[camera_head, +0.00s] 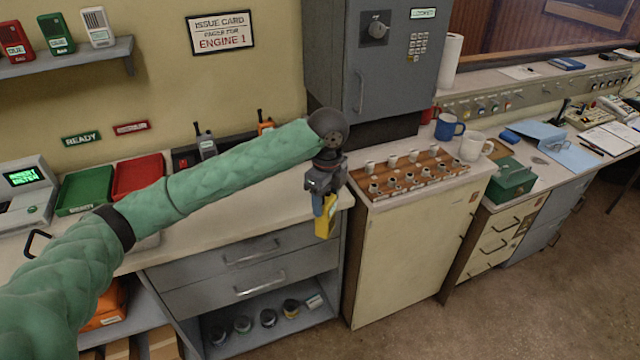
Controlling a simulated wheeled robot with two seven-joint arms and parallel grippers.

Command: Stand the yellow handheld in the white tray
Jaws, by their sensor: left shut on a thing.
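My left gripper (324,203) points down and is shut on the yellow handheld (326,224). The handheld hangs below the fingers, in front of the right end of the counter with drawers. Its upper part is partly covered by the gripper. A pale edge (150,242) shows on the counter just below my left forearm. It may be part of the white tray, but the arm hides most of that spot and I cannot tell. My right gripper is not in view.
A green tray (84,190) and a red tray (138,175) lie at the counter's back left. A grey handheld (207,147) and an orange one (265,125) stand near the wall. The cream cabinet (410,250) to the right carries a wooden rack of small cups (418,190).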

